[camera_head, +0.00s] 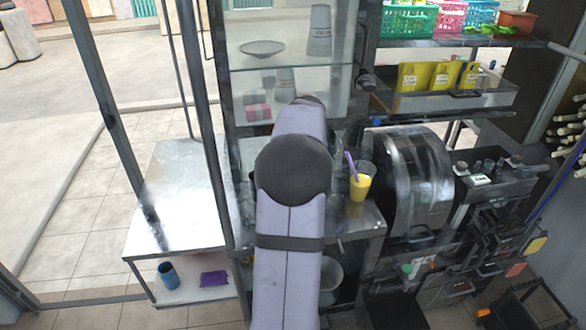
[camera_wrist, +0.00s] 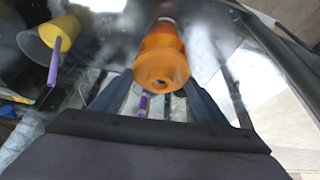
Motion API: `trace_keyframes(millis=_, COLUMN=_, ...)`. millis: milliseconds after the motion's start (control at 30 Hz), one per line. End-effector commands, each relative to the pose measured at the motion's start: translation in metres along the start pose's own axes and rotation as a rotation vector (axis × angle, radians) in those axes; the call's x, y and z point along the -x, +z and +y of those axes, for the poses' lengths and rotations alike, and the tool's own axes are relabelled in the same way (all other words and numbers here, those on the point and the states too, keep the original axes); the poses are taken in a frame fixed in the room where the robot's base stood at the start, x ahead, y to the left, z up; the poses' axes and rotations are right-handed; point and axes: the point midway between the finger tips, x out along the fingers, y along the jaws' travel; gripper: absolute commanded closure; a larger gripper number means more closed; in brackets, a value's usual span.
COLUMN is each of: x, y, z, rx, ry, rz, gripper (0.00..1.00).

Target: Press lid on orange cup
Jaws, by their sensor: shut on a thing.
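An orange cup (camera_wrist: 166,48) shows in the upper middle of the wrist view, its near round end facing the camera with a small dark hole in it. My gripper (camera_wrist: 160,84) reaches up to it, one dark finger on each side, and is shut on it. I cannot make out a separate lid, nor where cup and lid meet. In the head view my own arm hides the gripper and the orange cup.
A clear cup of yellow juice (camera_head: 360,187) with a purple straw (camera_head: 351,163) stands on the counter right of my arm; it shows upper left in the wrist view (camera_wrist: 62,28). The metal press (camera_head: 412,180) stands farther right. The left metal table (camera_head: 180,195) has a clear top.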

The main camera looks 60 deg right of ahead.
Motion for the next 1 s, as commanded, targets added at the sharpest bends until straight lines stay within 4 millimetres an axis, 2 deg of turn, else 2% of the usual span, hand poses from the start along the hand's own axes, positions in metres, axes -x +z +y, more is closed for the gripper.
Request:
trace_keyframes(millis=100, x=-0.013, y=0.006, z=0.000, rx=0.000, ry=0.000, rz=0.000, gripper=0.53)
trace_keyframes(millis=400, x=-0.030, y=0.013, z=0.000, rx=0.000, ry=0.000, rz=0.000, gripper=0.53)
trace_keyframes(millis=1000, x=-0.032, y=0.014, z=0.000, rx=0.000, ry=0.000, rz=0.000, gripper=0.53)
